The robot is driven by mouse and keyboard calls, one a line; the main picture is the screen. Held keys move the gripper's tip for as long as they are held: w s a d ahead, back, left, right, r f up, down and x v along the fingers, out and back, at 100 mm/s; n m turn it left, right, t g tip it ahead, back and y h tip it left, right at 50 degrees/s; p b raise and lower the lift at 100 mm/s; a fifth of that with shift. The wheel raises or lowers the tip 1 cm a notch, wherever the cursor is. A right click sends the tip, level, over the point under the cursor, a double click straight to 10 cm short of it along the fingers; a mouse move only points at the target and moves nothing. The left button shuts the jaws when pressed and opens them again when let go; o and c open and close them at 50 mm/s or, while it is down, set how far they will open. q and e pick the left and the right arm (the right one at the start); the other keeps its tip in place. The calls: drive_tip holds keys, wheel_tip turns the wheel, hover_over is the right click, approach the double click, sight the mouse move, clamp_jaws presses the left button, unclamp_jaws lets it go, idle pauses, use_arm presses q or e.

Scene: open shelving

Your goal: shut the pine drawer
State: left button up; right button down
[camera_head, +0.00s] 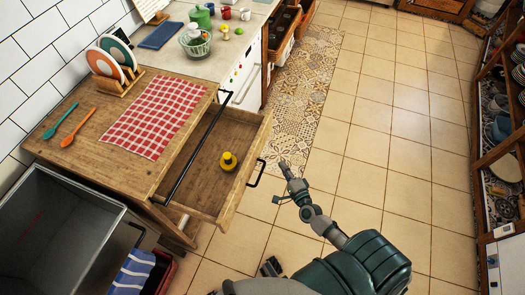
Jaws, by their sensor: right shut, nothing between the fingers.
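The pine drawer (222,205) is pulled open from the wooden counter, towards the right. Its front panel (247,165) carries a dark handle (257,174) on the outer side. A yellow object with a dark middle (228,161) lies inside the drawer. My right gripper (285,168) is shut and empty, a little to the right of the drawer front and handle, with a visible gap between them. My right arm reaches up from the bottom.
A dark rail (198,147) runs along the counter edge above the drawer. The counter (85,105) holds a checked cloth (156,115), utensils and a plate rack. A grey bin (55,235) stands at lower left. The tiled floor (380,130) is clear; shelving (480,120) stands right.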

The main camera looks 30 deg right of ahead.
approach(262, 144)
drive_tip(key=w+d, duration=0.3)
drive_tip(key=shift+w+a+r, duration=0.15)
drive_tip(key=shift+w+a, duration=0.7)
drive_tip(key=shift+w, duration=0.25)
drive_tip(key=shift+w+a, duration=0.2)
drive_tip(key=shift+w, duration=0.05)
use_arm(q)
drive_tip(key=shift+f, duration=0.4)
use_arm(e)
drive_tip(key=shift+w+a, duration=0.2)
